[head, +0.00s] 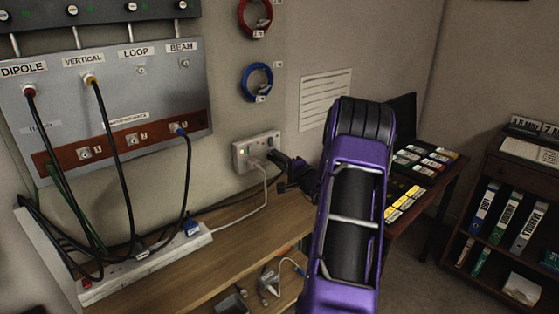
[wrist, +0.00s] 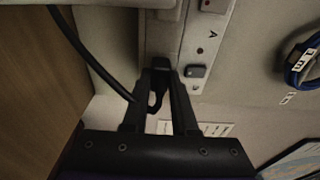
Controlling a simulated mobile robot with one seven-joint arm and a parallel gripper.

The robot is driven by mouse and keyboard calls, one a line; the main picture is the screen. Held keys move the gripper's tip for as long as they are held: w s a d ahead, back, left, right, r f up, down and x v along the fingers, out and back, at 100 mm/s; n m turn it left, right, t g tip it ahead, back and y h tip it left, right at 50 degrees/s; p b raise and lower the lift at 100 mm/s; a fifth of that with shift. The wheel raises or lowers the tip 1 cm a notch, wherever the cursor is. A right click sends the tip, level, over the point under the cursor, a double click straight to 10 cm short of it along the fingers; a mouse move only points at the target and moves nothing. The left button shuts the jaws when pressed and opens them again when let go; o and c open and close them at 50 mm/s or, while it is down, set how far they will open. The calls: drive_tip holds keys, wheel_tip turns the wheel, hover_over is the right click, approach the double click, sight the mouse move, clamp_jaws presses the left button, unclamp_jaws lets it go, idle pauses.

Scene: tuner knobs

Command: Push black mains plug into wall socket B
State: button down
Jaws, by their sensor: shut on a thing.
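The white double wall socket (head: 257,151) is on the wall at the middle of the head view. In the wrist view its plate (wrist: 206,50) runs down from the top edge, with a letter A on it. The black mains plug (head: 276,157) is at the right half of the socket, close against its face. I cannot tell how far its pins are in. My gripper (head: 287,170) is shut on the plug from the right.
A white plug with a white cable (head: 266,185) hangs from the socket's left half. A black cable (wrist: 88,58) crosses the wrist view's upper left. A white power strip (head: 150,262) lies on the wooden bench (head: 245,225). A blue cable coil (head: 257,82) hangs above the socket.

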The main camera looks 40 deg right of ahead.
drive_tip(key=shift+w, duration=0.2)
drive_tip(key=c, duration=0.6)
unclamp_jaws()
drive_tip(key=shift+s, duration=0.1)
drive_tip(key=s, duration=0.5)
drive_tip(key=s+a, duration=0.1)
drive_tip(key=s, duration=0.5)
drive_tip(key=s+a, duration=0.1)
drive_tip(key=s, duration=0.5)
